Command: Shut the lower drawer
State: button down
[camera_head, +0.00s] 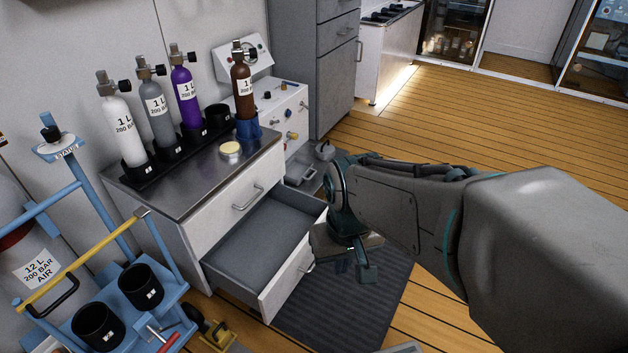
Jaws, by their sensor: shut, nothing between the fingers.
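The lower drawer (258,244) of the metal-topped cabinet is pulled well out, and its grey inside looks empty. Its white front panel (283,291) faces the lower right and has a metal handle, partly hidden near my gripper. The upper drawer (226,198) above it is shut. My gripper (366,272) is shut and empty. It appears just to the right of the lower drawer's front, over the dark mat. I cannot tell whether it touches the drawer.
Gas cylinders (187,100) stand in black holders on the worktop (195,178); a brown one (242,90) stands in a blue holder. A blue trolley (60,222) stands at the left. A dark mat (335,315) covers the floor. Wooden floor (480,120) behind is clear.

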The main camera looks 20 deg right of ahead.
aim_at(260, 260)
jog(key=z, duration=0.9)
jog(key=i, duration=0.7)
jog(key=u, duration=0.7)
